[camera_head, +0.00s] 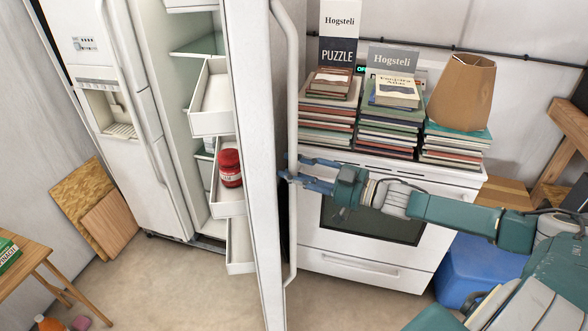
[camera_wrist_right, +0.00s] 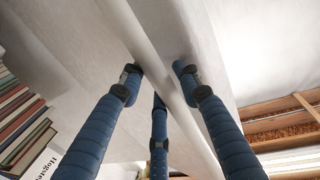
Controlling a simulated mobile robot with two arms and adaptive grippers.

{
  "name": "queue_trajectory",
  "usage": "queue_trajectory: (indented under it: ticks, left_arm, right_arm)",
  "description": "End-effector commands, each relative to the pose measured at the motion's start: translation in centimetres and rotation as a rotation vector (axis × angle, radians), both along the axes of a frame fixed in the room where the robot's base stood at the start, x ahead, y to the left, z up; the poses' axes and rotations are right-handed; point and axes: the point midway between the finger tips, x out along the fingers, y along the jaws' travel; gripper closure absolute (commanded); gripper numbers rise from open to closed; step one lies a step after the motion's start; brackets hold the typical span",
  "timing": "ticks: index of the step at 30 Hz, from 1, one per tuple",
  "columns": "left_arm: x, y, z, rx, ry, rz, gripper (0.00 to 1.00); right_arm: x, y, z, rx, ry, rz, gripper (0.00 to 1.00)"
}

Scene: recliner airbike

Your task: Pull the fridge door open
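The fridge (camera_head: 158,150) is white with two doors. Its right-hand door (camera_head: 252,150) stands swung open, seen nearly edge-on, with shelves and bins showing on its inner side. A long white handle (camera_head: 294,228) runs down the door's outer face. My right gripper (camera_head: 288,170) is at this handle, in front of the oven. In the right wrist view, its blue fingers (camera_wrist_right: 158,76) are spread on both sides of the handle (camera_wrist_right: 180,108), with a gap between the tips. I cannot tell whether they touch it. My left gripper is out of view.
A white stove (camera_head: 360,268) stands right of the door, with book stacks (camera_head: 390,125) and a paper bag (camera_head: 462,92) on top. A red jar (camera_head: 230,168) sits in a door bin. A blue bin (camera_head: 478,272) is right. Floor (camera_head: 180,290) before the fridge is clear.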

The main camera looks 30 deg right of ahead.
Motion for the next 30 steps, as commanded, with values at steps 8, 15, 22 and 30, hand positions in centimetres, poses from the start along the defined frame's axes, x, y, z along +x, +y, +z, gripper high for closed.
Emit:
queue_trajectory:
  ticks: [8,15,22,30]
  left_arm:
    - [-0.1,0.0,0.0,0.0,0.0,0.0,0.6]
    - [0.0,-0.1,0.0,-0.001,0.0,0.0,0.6]
    - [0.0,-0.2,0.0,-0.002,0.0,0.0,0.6]
    - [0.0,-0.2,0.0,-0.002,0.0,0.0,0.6]
  right_arm:
    - [-1.1,-0.6,0.0,0.0,0.0,0.0,0.68]
    - [-3.2,-1.9,-0.1,0.0,0.004,0.0,0.68]
    - [-5.0,-3.0,-0.1,0.0,0.004,-0.002,0.68]
    - [-6.8,-4.1,-0.2,0.002,0.003,-0.002,0.68]
